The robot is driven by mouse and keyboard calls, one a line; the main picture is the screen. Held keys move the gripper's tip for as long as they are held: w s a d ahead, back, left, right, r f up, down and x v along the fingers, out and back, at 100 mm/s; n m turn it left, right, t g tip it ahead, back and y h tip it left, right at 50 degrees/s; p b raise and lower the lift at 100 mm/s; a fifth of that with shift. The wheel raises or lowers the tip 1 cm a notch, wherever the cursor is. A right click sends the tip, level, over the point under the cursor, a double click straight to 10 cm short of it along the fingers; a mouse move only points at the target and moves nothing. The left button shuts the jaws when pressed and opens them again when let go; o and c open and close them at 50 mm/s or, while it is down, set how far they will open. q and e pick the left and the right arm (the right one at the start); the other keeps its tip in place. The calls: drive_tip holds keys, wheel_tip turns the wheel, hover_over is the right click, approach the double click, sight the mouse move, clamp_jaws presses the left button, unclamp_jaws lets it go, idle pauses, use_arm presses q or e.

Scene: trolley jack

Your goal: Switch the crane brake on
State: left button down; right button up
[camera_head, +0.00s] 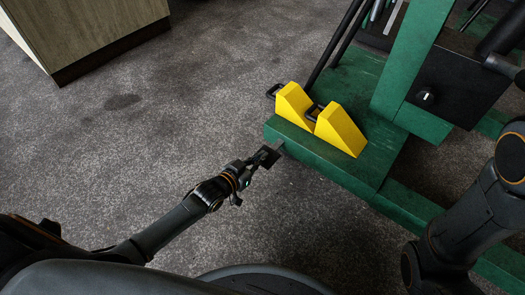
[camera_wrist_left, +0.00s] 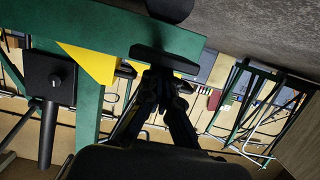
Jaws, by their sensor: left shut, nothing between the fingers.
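A green crane base (camera_head: 325,165) with yellow wedge blocks lies right of centre in the head view. A small dark flat plate (camera_head: 269,156) sits by its near left corner, beside a short grey bar; it looks like a pedal, perhaps the brake. My left gripper (camera_head: 256,165) is shut and empty, its tips at or very near this plate. In the left wrist view the plate (camera_wrist_left: 165,60) lies across the tips of my left gripper (camera_wrist_left: 163,75) and partly hides them; contact is unclear. A black box carries a small white-marked knob (camera_head: 427,96). My right gripper is out of view.
The yellow wedges (camera_head: 340,130) stand on the green base with black handles beside them. A wooden cabinet (camera_head: 85,30) stands at the upper left. The grey floor between it and the base is clear. My right arm reaches in at the right.

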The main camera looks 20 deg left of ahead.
use_arm(q)
drive_tip(key=shift+f+t, duration=0.5)
drive_tip(key=shift+f, duration=0.1)
drive_tip(key=shift+f+b, duration=0.1)
drive_tip(key=shift+b, duration=0.35)
drive_tip(key=shift+f, duration=0.7)
